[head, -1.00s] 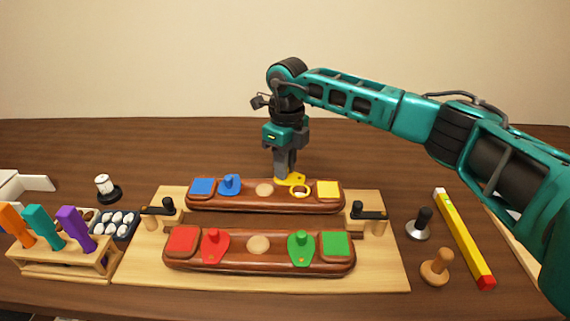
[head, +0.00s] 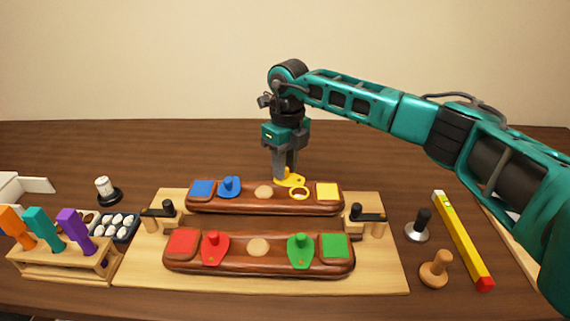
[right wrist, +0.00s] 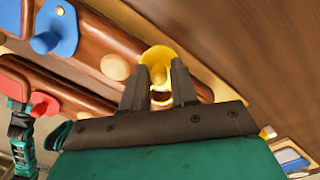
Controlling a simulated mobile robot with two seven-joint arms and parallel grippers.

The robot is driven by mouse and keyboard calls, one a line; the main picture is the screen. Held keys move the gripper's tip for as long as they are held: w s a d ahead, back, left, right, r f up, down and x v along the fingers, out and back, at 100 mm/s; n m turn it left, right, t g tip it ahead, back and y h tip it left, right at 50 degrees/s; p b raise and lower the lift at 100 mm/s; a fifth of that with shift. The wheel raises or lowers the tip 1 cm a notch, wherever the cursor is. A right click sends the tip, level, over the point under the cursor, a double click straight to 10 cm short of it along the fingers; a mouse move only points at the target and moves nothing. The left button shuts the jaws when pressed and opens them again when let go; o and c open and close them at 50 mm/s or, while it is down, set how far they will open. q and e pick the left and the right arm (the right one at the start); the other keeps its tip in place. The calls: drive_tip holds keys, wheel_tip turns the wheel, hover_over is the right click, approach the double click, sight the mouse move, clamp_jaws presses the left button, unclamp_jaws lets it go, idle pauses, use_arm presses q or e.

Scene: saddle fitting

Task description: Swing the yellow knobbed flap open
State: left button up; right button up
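The yellow knobbed flap (head: 291,180) is on the back saddle (head: 264,203), turned toward its rear edge. A yellow ring (head: 299,194) around a dark hole shows uncovered in front of it. My right gripper (head: 284,173) points down at the flap from above. In the right wrist view its fingers (right wrist: 160,72) stand apart on either side of the yellow knob (right wrist: 158,76), with a small gap visible. The dark hole (right wrist: 161,97) shows between the fingers.
A blue flap (head: 230,186) and a yellow square pad (head: 328,191) are on the same saddle. The front saddle (head: 259,267) bears a red flap (head: 214,249) and a green flap (head: 301,250). Black-handled clamps (head: 368,215) flank the saddles. The table behind is clear.

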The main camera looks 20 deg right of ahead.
drive_tip(key=shift+o, duration=1.4)
wheel_tip(320, 180, up, 13)
drive_tip(key=shift+d, duration=0.25)
drive_tip(key=shift+f, duration=0.1)
